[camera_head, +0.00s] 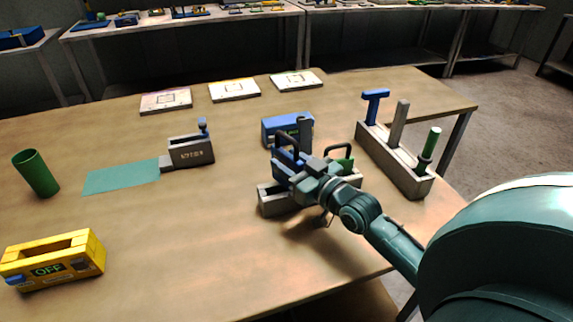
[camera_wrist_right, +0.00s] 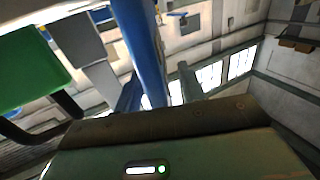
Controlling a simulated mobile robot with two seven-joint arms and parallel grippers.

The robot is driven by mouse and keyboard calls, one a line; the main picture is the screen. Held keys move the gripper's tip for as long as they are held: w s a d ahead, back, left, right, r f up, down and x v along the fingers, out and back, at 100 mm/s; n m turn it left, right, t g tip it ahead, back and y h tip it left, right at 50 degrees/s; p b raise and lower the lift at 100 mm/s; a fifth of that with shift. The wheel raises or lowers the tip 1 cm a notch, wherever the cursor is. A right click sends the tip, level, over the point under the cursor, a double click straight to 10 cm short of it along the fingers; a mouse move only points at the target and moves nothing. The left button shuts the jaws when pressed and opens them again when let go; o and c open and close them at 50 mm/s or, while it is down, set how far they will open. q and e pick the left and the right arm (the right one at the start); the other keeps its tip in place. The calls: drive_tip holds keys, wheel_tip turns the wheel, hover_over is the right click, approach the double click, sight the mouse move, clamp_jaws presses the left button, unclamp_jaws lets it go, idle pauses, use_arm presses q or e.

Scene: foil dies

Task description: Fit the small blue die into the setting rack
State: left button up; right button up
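A blue die (camera_head: 283,156) with a dark loop handle stands at a grey rack (camera_head: 272,203) right of the table's middle. A green die (camera_head: 346,164) with a similar handle is at the same rack's right end. My right gripper (camera_head: 290,172) is at the blue die, over the rack, and hides much of both. Whether its fingers grip the die is hidden. The right wrist view shows a blue upright part (camera_wrist_right: 146,45) close in front of the gripper and a green block (camera_wrist_right: 28,65) at left. How deep the blue die sits cannot be told. My left gripper is out of view.
A blue box (camera_head: 280,127) stands behind the rack. A long holder (camera_head: 413,182) with upright tools is at right. A grey device (camera_head: 190,153), teal mat (camera_head: 122,176), green cup (camera_head: 36,173) and yellow box (camera_head: 52,262) are at left. The front middle is clear.

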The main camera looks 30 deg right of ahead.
drive_tip(key=shift+w+a, duration=0.1)
drive_tip(key=shift+w, duration=0.45)
drive_tip(key=shift+c, duration=0.4)
clamp_jaws()
drive_tip(key=shift+r, duration=0.1)
